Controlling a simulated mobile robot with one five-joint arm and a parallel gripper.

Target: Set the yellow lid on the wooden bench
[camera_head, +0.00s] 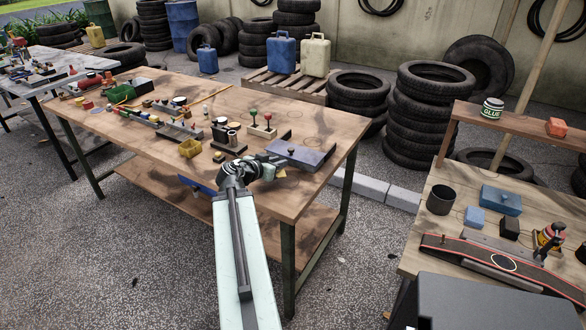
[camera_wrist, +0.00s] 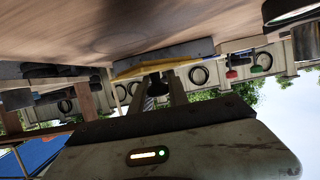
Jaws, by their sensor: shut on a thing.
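The yellow lid shows as a small yellow patch (camera_head: 282,174) beside my gripper (camera_head: 275,161) in the head view. In the wrist view the lid is a thin yellow strip (camera_wrist: 130,71), seen edge-on, with a dark piece between my fingers (camera_wrist: 157,84). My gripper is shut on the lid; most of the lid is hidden. The wooden bench (camera_head: 285,205) lies under my gripper, near its front right part. The bench top (camera_wrist: 120,25) fills the upper wrist view. Whether the lid touches it, I cannot tell.
A grey-blue box (camera_head: 298,154) with a small knob lies right by my gripper. Bare wood shows at the front right.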

